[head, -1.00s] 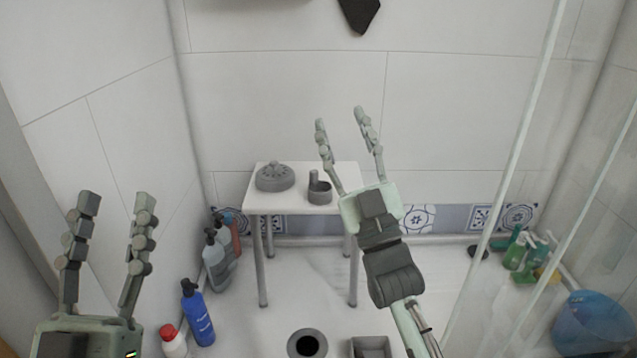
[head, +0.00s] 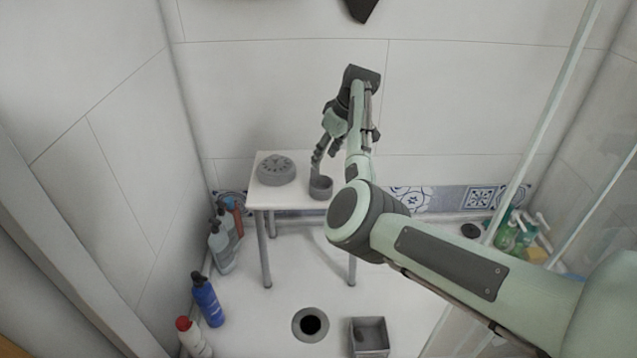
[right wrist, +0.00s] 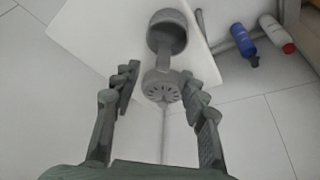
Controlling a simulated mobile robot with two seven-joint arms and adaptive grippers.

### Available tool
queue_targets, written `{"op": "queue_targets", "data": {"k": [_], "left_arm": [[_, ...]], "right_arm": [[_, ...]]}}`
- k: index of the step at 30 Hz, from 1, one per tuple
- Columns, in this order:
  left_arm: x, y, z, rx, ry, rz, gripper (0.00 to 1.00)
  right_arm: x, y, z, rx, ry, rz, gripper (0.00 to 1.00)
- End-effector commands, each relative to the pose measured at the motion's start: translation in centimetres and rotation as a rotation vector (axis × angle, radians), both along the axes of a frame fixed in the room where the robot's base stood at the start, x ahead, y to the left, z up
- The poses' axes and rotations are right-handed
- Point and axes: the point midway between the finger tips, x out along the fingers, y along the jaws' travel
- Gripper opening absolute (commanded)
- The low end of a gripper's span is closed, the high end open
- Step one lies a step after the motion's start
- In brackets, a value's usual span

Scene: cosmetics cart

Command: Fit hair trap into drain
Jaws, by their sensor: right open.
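A small grey cup with an upright stem (head: 320,188), which looks like the hair trap, stands on the white stool (head: 287,199). My right gripper (head: 318,156) reaches down to it from the wall side, open, with its fingers close to the stem. In the right wrist view the cup (right wrist: 168,34) and stem lie ahead of the open fingers (right wrist: 163,82). A slotted grey round face shows between the fingers; I cannot tell whether it is part of the cup or behind it. The dark round drain (head: 311,324) is open in the floor. My left gripper is not in view.
A slotted round grey piece (head: 276,169) sits left of the cup on the stool. A grey square box (head: 370,336) stands right of the drain. Several bottles, one blue (head: 207,300), stand along the left wall. A glass panel (head: 540,125) rises at right.

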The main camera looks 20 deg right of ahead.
Motion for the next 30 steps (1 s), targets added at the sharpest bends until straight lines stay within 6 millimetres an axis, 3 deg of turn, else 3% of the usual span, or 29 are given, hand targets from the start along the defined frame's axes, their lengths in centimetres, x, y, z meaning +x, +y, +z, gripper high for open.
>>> {"op": "queue_targets", "data": {"k": [10, 20, 30], "left_arm": [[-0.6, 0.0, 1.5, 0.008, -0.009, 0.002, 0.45], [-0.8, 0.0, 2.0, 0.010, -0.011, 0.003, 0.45], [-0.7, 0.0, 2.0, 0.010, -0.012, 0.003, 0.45]], "right_arm": [[1.1, 1.4, -4.5, 0.000, -0.002, -0.003, 0.43], [1.4, 1.5, -5.1, -0.001, -0.004, -0.003, 0.43], [1.3, 1.5, -5.1, -0.001, -0.004, -0.003, 0.01]]}}
